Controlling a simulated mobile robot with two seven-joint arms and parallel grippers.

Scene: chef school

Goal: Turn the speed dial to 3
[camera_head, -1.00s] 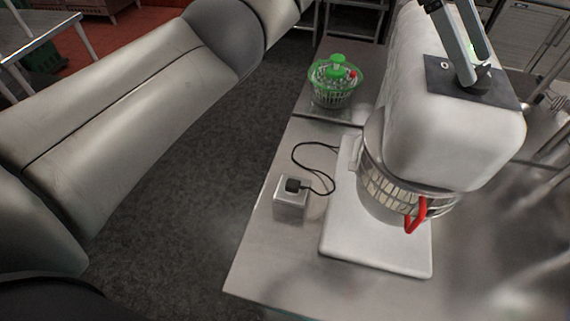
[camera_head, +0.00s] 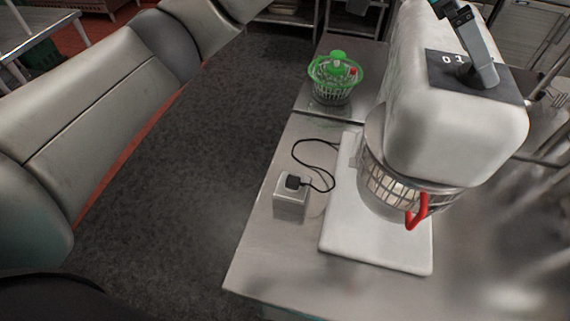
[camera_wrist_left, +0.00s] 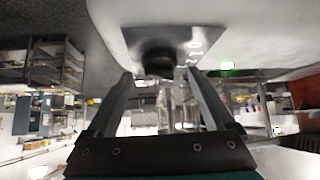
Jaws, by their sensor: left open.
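The speed dial (camera_head: 464,74) is a dark knob on a dark grey panel (camera_head: 440,66) on the big white mixer (camera_head: 440,135). White digits, 0 and 1 among them, show on the panel left of my gripper. The dial's pointer is hidden. My right gripper is not in view.
The mixer stands on a steel table (camera_head: 258,262), with a wire guard and red handle (camera_head: 418,212) over its bowl. A socket box (camera_head: 291,200) with a black cable (camera_head: 312,145) stands left of it. A green-lidded basket (camera_head: 335,78) stands behind. Open floor lies left.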

